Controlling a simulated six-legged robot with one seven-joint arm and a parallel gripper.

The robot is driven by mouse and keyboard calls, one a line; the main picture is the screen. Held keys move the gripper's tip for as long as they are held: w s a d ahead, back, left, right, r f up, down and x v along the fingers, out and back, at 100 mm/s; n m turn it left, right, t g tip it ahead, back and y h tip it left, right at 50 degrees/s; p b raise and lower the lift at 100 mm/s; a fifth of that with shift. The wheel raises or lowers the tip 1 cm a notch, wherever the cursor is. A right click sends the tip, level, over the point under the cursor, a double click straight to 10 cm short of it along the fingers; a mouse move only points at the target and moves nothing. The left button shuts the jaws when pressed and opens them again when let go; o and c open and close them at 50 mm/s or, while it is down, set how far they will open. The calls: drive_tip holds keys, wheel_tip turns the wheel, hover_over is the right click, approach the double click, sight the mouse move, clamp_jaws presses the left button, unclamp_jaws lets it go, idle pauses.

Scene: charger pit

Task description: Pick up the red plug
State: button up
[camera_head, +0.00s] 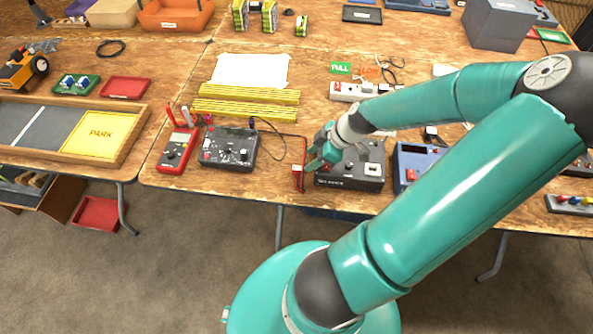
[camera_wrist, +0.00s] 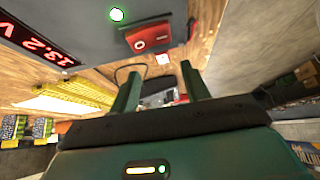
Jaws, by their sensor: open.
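A small red piece with a white patch (camera_head: 298,180), which looks like the red plug, lies at the table's front edge, left of a black box. A thin red lead runs near it. My gripper (camera_head: 318,156) is just to its right, above the black box's left side, with its fingers apart and empty. In the wrist view my gripper (camera_wrist: 160,90) shows two separated green fingers. A white patch (camera_wrist: 162,58) on the wood shows beyond them, and something red (camera_wrist: 180,98) is partly hidden between them. I cannot tell whether that is the plug.
The black box (camera_head: 350,178) stands under my gripper, with a blue box (camera_head: 403,160) to its right. A dark meter unit (camera_head: 228,148) and a red multimeter (camera_head: 176,150) stand left. In the wrist view a box's red switch (camera_wrist: 148,36) is close above the fingers.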

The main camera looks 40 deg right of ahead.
sight(297, 168)
drive_tip(key=shift+x, duration=0.8)
drive_tip(key=shift+w+a+f, duration=0.2)
drive_tip(key=shift+w+f, duration=0.05)
drive_tip(key=shift+f, duration=0.1)
drive_tip(key=shift+a+x, duration=0.1)
drive_tip(key=shift+x, duration=1.2)
drive_tip(key=shift+a+x, duration=0.15)
drive_tip(key=shift+x, duration=1.15)
drive_tip(key=shift+r, duration=0.1)
drive_tip(key=shift+c, duration=0.5)
clamp_jaws()
